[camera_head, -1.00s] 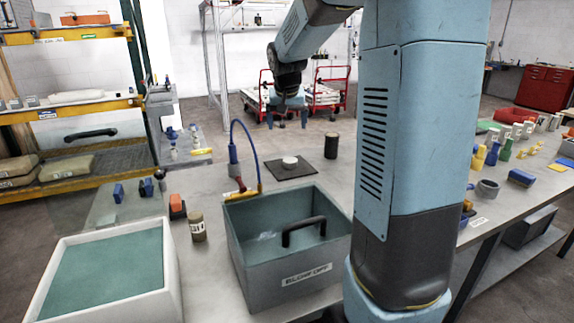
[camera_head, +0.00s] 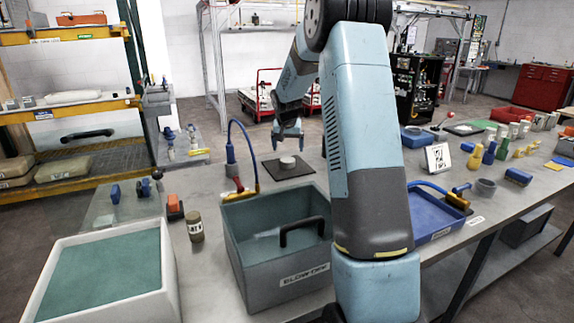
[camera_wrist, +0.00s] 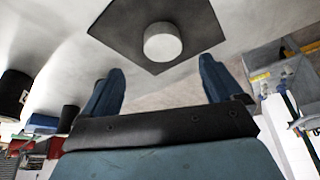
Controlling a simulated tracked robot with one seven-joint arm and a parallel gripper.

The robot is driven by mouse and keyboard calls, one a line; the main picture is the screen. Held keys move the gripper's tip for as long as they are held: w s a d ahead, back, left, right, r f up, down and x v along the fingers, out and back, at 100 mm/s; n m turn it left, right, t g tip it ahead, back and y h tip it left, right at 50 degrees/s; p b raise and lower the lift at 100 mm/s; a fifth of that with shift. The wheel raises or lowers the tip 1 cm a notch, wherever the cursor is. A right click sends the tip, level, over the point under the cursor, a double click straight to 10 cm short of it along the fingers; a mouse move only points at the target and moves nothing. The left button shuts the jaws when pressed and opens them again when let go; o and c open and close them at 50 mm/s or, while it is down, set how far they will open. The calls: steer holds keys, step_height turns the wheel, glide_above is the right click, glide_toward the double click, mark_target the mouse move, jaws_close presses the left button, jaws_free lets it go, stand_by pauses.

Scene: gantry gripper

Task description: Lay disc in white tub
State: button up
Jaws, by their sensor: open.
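The disc (camera_head: 288,162) is small, pale and round, and lies on a dark square mat (camera_head: 272,172) behind the grey bin. It also shows in the wrist view (camera_wrist: 162,43), still on the mat. The white tub (camera_head: 168,270) stands at the front left, with a flat teal inside and nothing lying in it. My gripper (camera_head: 288,138) is above and slightly behind the disc, apart from it. In the wrist view my gripper (camera_wrist: 160,68) has its two fingers spread, with nothing between them; the disc is just beyond the fingertips.
A grey bin (camera_head: 285,280) with a black handle stands between the white tub and my arm. A labelled jar (camera_head: 195,226) and a blue curved hose (camera_head: 240,130) stand near it. A blue tray (camera_head: 432,215) and several bottles are on the right. A black cylinder (camera_wrist: 14,93) shows in the wrist view.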

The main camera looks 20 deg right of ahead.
mark_target(287, 160)
steer(key=shift+w+x, duration=0.1)
steer(key=shift+x, duration=1.95)
steer(key=shift+w+x, duration=0.15)
steer(key=shift+x, duration=1.9)
steer(key=shift+s+a+r, duration=0.1)
steer(key=shift+a, duration=0.05)
steer(key=c, duration=1.4)
steer(key=shift+o, duration=0.2)
steer(key=shift+r, duration=0.55)
step_height(287, 160, up, 3)
steer(key=shift+s+a+f, duration=0.1)
steer(key=shift+s+f, duration=0.05)
steer(key=s+a+r, duration=0.4)
steer(key=s+r, duration=0.5)
steer(key=s, duration=0.4)
steer(key=shift+r, duration=0.15)
